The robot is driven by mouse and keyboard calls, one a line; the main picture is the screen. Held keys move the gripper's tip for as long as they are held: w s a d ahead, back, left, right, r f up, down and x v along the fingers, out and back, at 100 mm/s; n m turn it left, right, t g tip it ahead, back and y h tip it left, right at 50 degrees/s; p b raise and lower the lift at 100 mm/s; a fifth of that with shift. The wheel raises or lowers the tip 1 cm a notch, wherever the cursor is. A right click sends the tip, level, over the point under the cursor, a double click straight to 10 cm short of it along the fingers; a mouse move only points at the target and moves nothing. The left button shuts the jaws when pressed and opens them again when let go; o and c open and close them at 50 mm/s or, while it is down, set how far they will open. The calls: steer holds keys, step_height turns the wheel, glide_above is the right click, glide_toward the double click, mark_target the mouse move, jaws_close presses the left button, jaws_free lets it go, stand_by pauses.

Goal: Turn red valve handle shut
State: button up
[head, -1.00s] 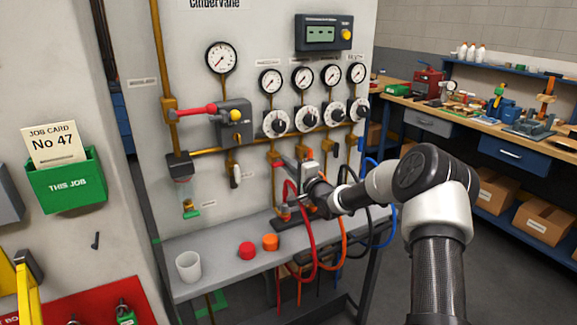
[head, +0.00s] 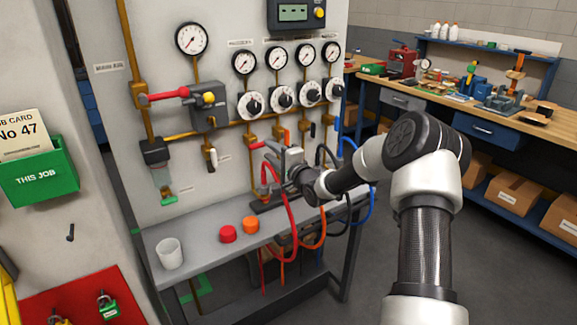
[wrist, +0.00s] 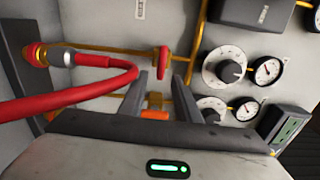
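A small red valve handle (wrist: 162,65) shows in the wrist view, lying crosswise to a brass pipe. It is just beyond my gripper's fingertips (wrist: 161,76), between them in the picture. The two fingers are apart, with nothing between them that I can see. A larger red lever (head: 168,95) sits on the left pipe of the panel, away from my gripper.
A red hose (wrist: 80,97) loops close to my left finger in the wrist view. An orange handle (head: 287,137) is beside the gripper. Below are a red cap (head: 228,234), an orange cap (head: 250,224) and a white cup (head: 169,253) on the shelf.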

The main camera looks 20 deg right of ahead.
steer(key=v, duration=1.3)
steer(key=shift+s, duration=0.3)
steer(key=shift+r+p, duration=0.15)
steer(key=shift+p, duration=0.15)
